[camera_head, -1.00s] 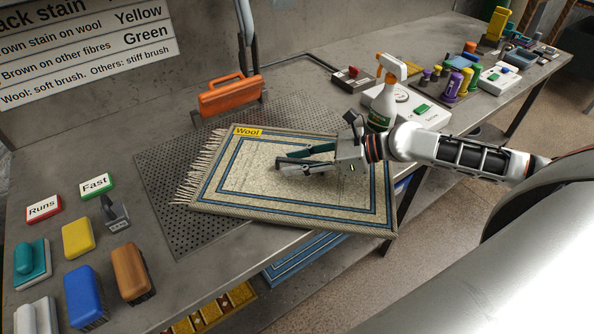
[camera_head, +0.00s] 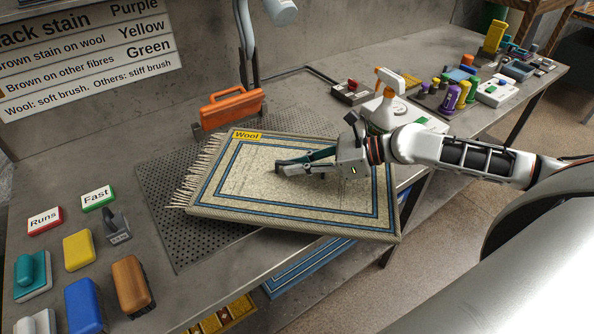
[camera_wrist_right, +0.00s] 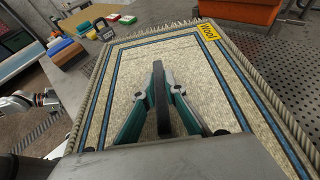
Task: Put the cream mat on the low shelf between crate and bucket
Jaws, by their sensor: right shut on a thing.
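The cream mat (camera_head: 235,185) has blue border stripes, a yellow "Wool" label and a fringed left edge. It lies over the perforated panel on the bench, with its front part past the bench edge; it also fills much of the right wrist view (camera_wrist_right: 190,60). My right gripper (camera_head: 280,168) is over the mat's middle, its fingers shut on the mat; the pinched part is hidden. In the right wrist view, what looks like my left gripper (camera_wrist_right: 48,100) is at the left edge, its jaws unclear. A low area under the bench holds a blue striped mat (camera_head: 310,268). I cannot make out the bucket.
Brushes, including a brown one (camera_head: 130,285) and a blue one (camera_head: 85,305), sit at left. A spray bottle (camera_head: 385,100) stands right of the mat. A yellow patterned item (camera_head: 222,315) lies below the bench.

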